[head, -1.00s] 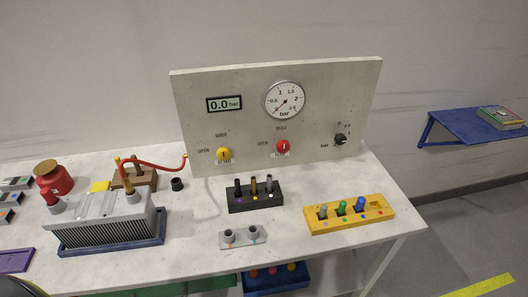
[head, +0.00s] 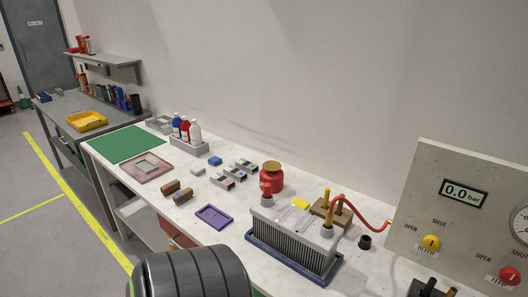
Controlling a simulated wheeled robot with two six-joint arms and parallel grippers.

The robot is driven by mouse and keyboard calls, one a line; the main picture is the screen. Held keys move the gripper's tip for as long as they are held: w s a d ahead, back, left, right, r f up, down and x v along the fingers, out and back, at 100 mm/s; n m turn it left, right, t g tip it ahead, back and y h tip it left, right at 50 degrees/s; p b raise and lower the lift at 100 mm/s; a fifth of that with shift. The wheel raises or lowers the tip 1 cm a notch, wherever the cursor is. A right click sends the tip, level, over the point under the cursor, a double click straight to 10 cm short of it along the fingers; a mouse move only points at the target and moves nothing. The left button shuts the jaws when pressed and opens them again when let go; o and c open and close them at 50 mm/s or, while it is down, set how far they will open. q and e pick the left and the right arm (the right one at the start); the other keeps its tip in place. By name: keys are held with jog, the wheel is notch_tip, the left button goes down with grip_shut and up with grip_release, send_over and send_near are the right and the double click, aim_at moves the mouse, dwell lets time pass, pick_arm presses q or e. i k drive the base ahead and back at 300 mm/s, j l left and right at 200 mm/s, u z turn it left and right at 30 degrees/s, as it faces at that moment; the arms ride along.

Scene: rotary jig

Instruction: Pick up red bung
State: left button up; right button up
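A small red piece, which looks like the red bung (head: 266,187), sits on the left neck of the finned grey radiator (head: 290,240). It is upright, just in front of a red pot (head: 270,178) with a tan lid. The radiator stands in a dark blue tray (head: 290,272) on the white bench. Its other neck carries a yellowish fitting with a red hose (head: 355,204) running to the gauge panel (head: 455,220). Neither of my grippers is in view.
Left of the radiator lie a purple tray (head: 213,217), brown cylinders (head: 182,195), grey blocks (head: 233,175) and a green mat (head: 125,145). A bottle rack (head: 190,145) stands behind. A black ring (head: 365,242) stands right of the radiator. Bare bench lies between the purple tray and radiator.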

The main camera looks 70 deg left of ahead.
aim_at(267, 186)
jog(key=u, duration=2.1)
